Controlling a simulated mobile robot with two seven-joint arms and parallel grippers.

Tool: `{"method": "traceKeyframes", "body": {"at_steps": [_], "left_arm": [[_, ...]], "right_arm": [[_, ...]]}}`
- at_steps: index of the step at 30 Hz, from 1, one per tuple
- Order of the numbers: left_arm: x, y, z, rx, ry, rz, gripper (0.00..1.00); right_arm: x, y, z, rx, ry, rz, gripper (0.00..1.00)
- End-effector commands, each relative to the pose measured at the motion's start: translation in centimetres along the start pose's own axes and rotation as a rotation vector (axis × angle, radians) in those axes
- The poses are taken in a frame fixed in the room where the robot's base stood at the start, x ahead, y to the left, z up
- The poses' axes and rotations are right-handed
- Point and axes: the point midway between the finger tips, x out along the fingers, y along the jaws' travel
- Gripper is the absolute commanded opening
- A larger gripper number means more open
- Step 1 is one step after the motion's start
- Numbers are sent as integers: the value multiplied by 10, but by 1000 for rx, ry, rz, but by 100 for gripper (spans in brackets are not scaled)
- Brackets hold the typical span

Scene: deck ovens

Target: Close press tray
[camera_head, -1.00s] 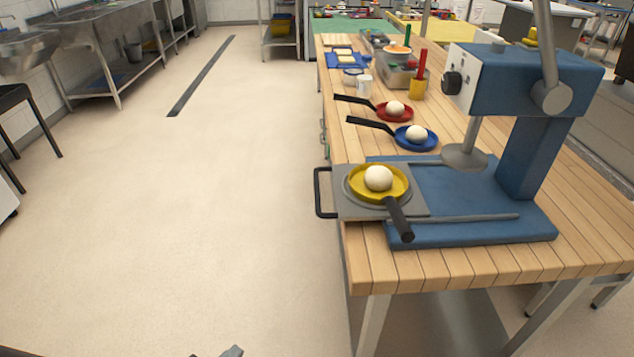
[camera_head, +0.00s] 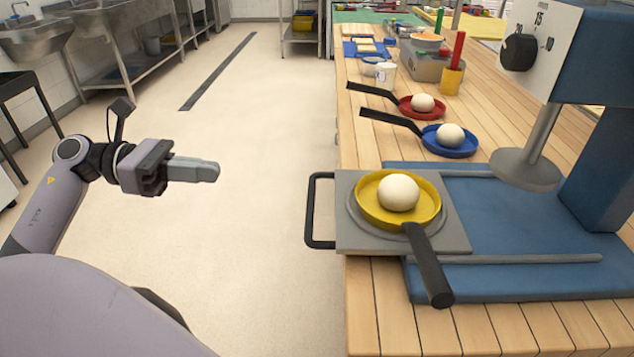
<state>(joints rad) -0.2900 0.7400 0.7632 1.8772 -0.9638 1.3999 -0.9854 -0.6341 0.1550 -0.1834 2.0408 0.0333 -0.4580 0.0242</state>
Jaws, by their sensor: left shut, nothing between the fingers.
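The blue press (camera_head: 600,190) stands on the wooden bench at the right. Its grey tray (camera_head: 446,232) is slid out to the left, with its end past the bench's edge. A black handle (camera_head: 312,212) is on the tray's left end. A yellow pan (camera_head: 368,207) with a white dough ball (camera_head: 398,192) sits on the tray, its black handle pointing toward me. The press's round grey plate (camera_head: 525,170) is raised, to the right of the tray. My left gripper (camera_head: 212,172) is shut and empty, over the floor left of the tray handle. My right gripper is not in view.
A red pan (camera_head: 405,110) and a blue pan (camera_head: 466,152), each with a dough ball, lie on the bench (camera_head: 385,310) behind the tray. A white mug (camera_head: 386,74) and a yellow cup (camera_head: 451,82) stand farther back. The floor (camera_head: 255,270) left of the bench is clear.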

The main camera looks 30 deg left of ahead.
Motion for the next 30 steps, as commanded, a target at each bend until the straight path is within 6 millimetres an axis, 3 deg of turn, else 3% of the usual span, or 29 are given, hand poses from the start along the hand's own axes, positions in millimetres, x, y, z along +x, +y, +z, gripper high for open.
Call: {"method": "traceKeyframes", "body": {"at_steps": [4, 8, 30], "left_arm": [[-9, -1, -3, 90, 76, -11, 0], [-3, -2, -3, 101, 86, -15, 0], [116, -3, -11, 95, 79, -16, 0]], "right_arm": [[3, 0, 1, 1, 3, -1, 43], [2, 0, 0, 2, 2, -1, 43], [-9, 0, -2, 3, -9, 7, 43]]}}
